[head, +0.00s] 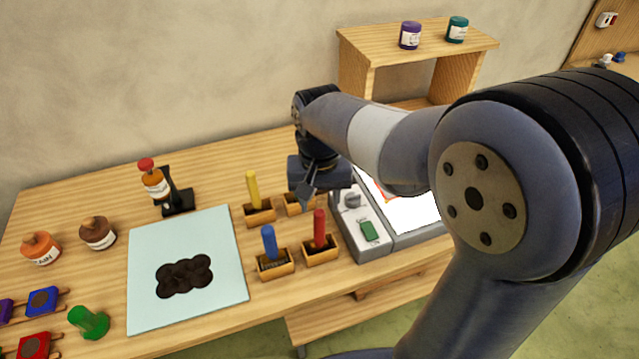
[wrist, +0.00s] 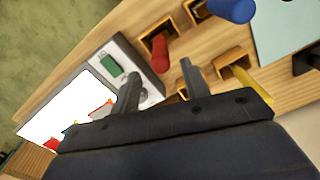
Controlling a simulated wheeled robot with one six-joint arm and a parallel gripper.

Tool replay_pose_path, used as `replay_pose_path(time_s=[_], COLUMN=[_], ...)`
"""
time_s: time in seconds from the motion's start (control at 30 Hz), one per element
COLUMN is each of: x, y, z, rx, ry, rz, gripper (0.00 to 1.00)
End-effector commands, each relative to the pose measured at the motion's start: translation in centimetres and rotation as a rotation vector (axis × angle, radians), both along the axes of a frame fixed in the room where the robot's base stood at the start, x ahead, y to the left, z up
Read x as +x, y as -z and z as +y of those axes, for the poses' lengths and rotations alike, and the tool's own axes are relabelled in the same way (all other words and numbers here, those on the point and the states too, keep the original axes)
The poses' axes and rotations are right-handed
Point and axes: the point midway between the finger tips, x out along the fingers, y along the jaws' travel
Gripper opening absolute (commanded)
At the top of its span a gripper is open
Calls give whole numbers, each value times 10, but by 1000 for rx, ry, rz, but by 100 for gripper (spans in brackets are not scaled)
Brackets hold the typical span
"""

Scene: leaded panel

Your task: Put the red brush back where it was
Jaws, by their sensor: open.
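The red brush (head: 319,229) stands upright, handle up, in a small wooden holder (head: 321,254) at the front right of a group of holders. In the wrist view the red brush (wrist: 160,52) lies just beyond the fingertips and apart from them. My gripper (head: 307,195) is open and empty, above a back right holder (head: 294,206) that it partly hides. The gripper's two separated fingers also show in the wrist view (wrist: 158,76). I cannot tell whether anything stands in that holder.
A blue brush (head: 269,240) and a yellow brush (head: 253,188) stand in neighbouring holders. A grey light box (head: 359,236) with a green switch is close on the right. A pale blue mat (head: 220,235) with a dark blot lies left. A bottle in a black stand (head: 178,197) is behind it.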

Motion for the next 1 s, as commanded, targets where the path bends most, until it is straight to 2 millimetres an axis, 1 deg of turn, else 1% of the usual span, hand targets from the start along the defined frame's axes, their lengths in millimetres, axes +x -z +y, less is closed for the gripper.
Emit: replay_pose_path(time_s=[0.03, 0.1, 0.2, 0.33, 0.5, 1.0], x=[1, 0, 1, 0, 0, 0], y=[-11, -24, -39, -50, -54, -53], z=[0, 0, 0, 0, 0, 0], rx=[2, 2, 1, 0, 0, 0], ry=[0, 0, 0, 0, 0, 0], rz=[-5, -4, -2, -1, 0, 1], gripper=[44, 44, 44, 44, 44, 44])
